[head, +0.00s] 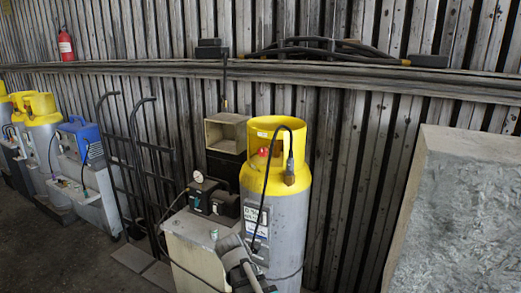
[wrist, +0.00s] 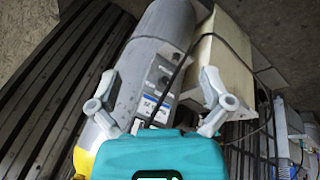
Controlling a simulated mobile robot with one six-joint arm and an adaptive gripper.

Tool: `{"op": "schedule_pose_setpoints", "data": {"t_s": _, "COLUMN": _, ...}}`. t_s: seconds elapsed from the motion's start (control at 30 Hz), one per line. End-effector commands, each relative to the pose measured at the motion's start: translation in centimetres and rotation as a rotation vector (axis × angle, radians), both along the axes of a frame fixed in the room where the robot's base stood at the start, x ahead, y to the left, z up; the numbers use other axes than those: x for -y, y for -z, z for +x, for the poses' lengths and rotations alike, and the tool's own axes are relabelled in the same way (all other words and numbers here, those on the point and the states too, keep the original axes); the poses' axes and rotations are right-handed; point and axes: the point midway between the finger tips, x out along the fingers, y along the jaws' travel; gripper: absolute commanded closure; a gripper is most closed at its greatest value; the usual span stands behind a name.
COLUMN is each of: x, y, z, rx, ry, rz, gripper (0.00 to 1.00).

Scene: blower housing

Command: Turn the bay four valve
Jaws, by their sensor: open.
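A grey gas cylinder (head: 283,215) with a yellow collar (head: 262,133) stands against the slatted wall. Inside the collar opening is a small red part (head: 264,152), possibly a valve handle. A black hose ends in a brownish fitting (head: 290,172) at the collar. No bay number is readable, so I cannot tell which valve is bay four's. In the wrist view the cylinder (wrist: 165,35) lies behind my gripper (wrist: 158,80), its label and dark fittings showing between the fingers. My gripper is open and empty; its contact with the cylinder cannot be told.
A pale cabinet (head: 192,243) with a gauge (head: 198,176) and dark devices stands left of the cylinder. Black hand trucks (head: 130,165) and more yellow-topped cylinders (head: 42,130) are further left. A large stone-like block (head: 455,220) is at right. Cables hang near the cylinder.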

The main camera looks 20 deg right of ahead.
Motion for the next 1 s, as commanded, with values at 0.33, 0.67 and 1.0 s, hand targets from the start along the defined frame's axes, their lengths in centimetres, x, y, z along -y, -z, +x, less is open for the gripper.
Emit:
{"op": "schedule_pose_setpoints", "data": {"t_s": 0.33, "x": 7.0, "y": -10.3, "z": 10.9, "rx": 0.395, "ry": 0.234, "rz": -0.367, "gripper": 0.01}}
{"op": "schedule_pose_setpoints", "data": {"t_s": 0.67, "x": 10.0, "y": -21.4, "z": 20.1, "rx": 0.824, "ry": 0.272, "rz": -0.594, "gripper": 0.01}}
{"op": "schedule_pose_setpoints", "data": {"t_s": 1.0, "x": 9.8, "y": -27.7, "z": 25.2, "rx": 1.080, "ry": 0.207, "rz": -0.669, "gripper": 0.01}}
